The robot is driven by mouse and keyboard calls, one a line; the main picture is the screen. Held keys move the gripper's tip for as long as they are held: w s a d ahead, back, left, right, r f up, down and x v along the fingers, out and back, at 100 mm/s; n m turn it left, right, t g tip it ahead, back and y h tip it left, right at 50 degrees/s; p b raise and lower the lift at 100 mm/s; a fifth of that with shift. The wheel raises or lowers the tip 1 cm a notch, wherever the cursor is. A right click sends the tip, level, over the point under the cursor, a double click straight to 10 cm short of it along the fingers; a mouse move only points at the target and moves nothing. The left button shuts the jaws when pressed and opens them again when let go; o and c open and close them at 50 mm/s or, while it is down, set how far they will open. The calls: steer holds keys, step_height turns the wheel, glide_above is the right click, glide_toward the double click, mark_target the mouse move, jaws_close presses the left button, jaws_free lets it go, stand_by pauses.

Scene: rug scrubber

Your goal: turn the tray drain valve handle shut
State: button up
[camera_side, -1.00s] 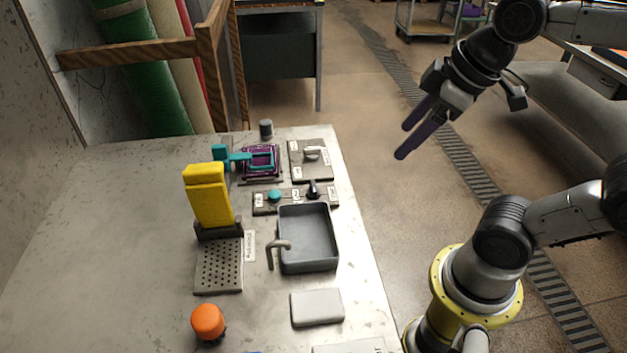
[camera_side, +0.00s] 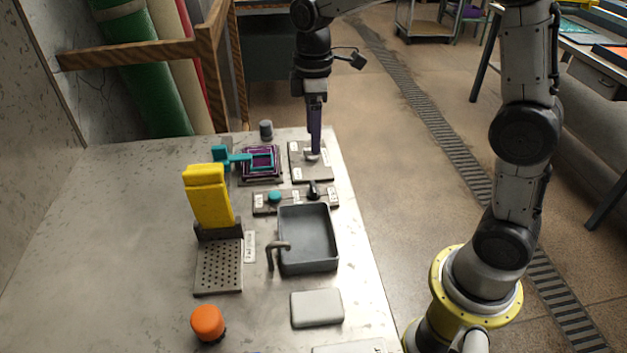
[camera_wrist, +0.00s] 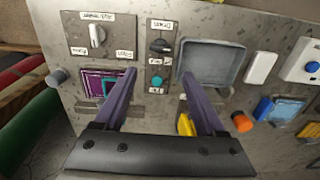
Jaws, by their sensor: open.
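The grey tray (camera_side: 335,240) sits on the bench, and it also shows in the wrist view (camera_wrist: 215,52). A bent grey handle (camera_side: 278,248), which looks like the drain valve handle, stands at the tray's left wall in the side view. My gripper (camera_side: 315,150) points down in front of the white-knob plate, apart from the tray handle. In the wrist view its purple fingers (camera_wrist: 158,74) are spread with nothing between them.
The white knob (camera_wrist: 97,34) sits on its labelled plate. A strip with a black knob (camera_side: 313,188) and a teal button (camera_side: 275,196) lies between that plate and the tray. A yellow lever (camera_side: 207,198), a purple frame (camera_side: 260,161) and an orange knob (camera_side: 207,320) stand nearby.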

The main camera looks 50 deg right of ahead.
mark_target(313, 186)
step_height(313, 186, down, 14)
steer(key=shift+r, duration=0.25)
stand_by(0.3)
steer(key=c, duration=1.1)
